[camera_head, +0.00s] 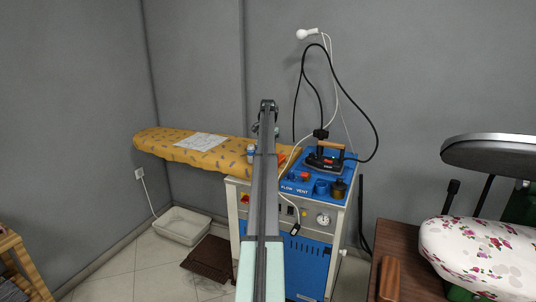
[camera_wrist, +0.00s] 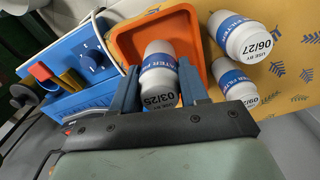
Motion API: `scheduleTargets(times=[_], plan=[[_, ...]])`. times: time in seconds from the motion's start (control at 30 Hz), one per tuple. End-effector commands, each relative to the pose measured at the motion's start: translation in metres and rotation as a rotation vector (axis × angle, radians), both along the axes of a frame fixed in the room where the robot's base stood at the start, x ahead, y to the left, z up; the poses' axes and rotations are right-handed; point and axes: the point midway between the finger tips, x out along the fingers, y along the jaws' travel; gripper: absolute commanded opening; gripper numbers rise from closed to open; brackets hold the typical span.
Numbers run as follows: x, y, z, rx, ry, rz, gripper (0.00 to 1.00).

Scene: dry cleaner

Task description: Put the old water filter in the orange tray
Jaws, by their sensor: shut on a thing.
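In the wrist view, my gripper (camera_wrist: 158,70) is shut on a white filter with a blue band (camera_wrist: 160,50), marked "USE BY 03/25". The filter sits between my two blue fingers, in front of the orange tray (camera_wrist: 123,42) and overlapping it. I cannot tell whether it touches the tray floor. A similar filter (camera_wrist: 241,36) marked "06/27" is to the right of the tray. Another filter (camera_wrist: 236,86), its date cut off, is below that one. In the head view my arm hides the gripper and most of the tray.
The yellow patterned ironing board (camera_head: 190,149) carries a paper sheet (camera_head: 202,141). The blue-topped steam station (camera_head: 318,190) with an iron (camera_head: 324,161) stands to its right, cables hanging above. A white floor bin (camera_head: 182,226) is at left.

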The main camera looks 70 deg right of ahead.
Motion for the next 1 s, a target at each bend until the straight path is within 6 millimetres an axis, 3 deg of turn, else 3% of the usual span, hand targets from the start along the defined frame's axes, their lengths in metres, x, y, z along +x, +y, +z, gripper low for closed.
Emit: scheduleTargets(times=[0.2,0.6,0.63,0.9,1.0], plan=[[0.0,0.001,-0.026,0.001,0.001,0.0,0.11],[0.0,0.0,-0.03,0.0,0.0,0.0,0.11],[0.0,0.0,-0.03,0.0,0.0,0.0,0.45],[0.0,0.0,-0.03,0.0,0.0,0.0,0.69],[0.0,0.0,-0.03,0.0,0.0,0.0,0.69]])
